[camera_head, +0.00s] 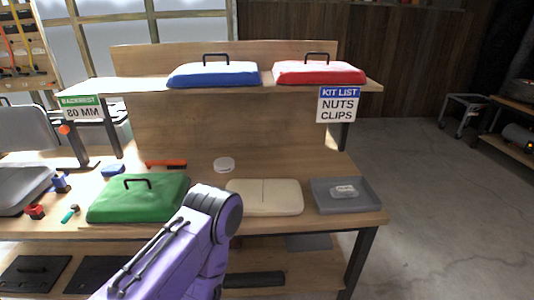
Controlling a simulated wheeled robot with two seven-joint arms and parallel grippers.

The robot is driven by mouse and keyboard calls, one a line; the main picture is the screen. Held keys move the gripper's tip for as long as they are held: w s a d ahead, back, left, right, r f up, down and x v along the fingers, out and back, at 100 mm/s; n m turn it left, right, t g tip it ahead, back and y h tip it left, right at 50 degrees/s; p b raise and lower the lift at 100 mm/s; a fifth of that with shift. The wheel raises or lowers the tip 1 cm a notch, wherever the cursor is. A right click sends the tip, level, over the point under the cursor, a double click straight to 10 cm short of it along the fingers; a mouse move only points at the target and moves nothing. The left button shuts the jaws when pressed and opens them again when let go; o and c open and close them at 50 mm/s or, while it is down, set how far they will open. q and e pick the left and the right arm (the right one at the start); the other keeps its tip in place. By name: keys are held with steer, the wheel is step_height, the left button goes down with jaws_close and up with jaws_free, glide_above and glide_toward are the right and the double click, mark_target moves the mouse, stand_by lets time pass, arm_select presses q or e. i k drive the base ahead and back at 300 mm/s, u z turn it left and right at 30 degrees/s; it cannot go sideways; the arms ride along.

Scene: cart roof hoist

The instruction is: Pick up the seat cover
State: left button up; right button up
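Several cushion-like covers are in view, and I cannot tell which one is called the seat cover. A green cover (138,204) with a black handle lies on the bench at left. A cream pad (264,203) with a centre seam and no visible handle lies to its right. A blue cover (213,75) and a red cover (319,74), each with a black handle, lie on the upper shelf. A purple arm of mine bends in front of the bench between the green cover and the cream pad, hiding the green cover's right front corner. Neither gripper shows.
A grey tray (372,194) holding a small clear packet stands at the bench's right end. Small parts and a grey seat are at left. The floor at right (440,220) is open.

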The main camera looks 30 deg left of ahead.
mark_target(148, 198)
steer(key=u, duration=1.8)
